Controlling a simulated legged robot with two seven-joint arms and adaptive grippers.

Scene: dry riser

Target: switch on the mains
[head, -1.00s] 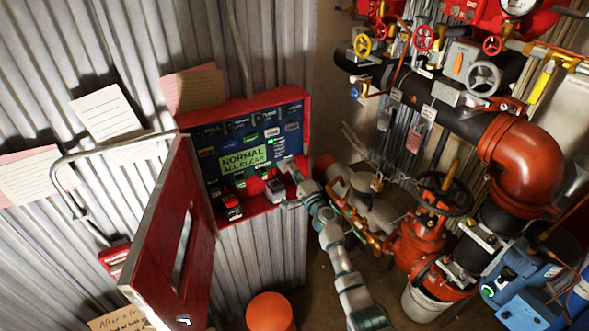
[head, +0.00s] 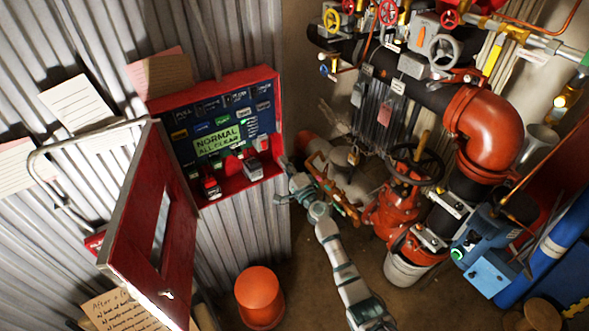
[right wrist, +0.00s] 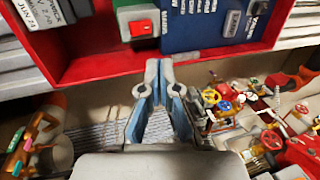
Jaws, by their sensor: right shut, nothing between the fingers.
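The red control box (head: 277,101) is open on the corrugated wall in the head view. Its blue panel carries a green display (head: 216,139) reading NORMAL ALL CLEAR, and several switches and labels. A grey switch block (head: 252,168) and a red-and-black one (head: 211,187) stick out low on the panel. In the right wrist view, a red rocker (right wrist: 141,25) sits in a pale green-edged housing; its small label is hard to read. My right gripper (head: 283,166) is shut and empty by the box's lower right edge. Its fingertips (right wrist: 159,65) show below the rocker, apparently apart from it. My left gripper is not in view.
The box's red door (head: 150,225) hangs open at the left. An orange bucket-like object (head: 260,297) stands on the floor below. Red valves and pipes (head: 487,125) fill the right side. Papers (head: 78,103) are on the wall.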

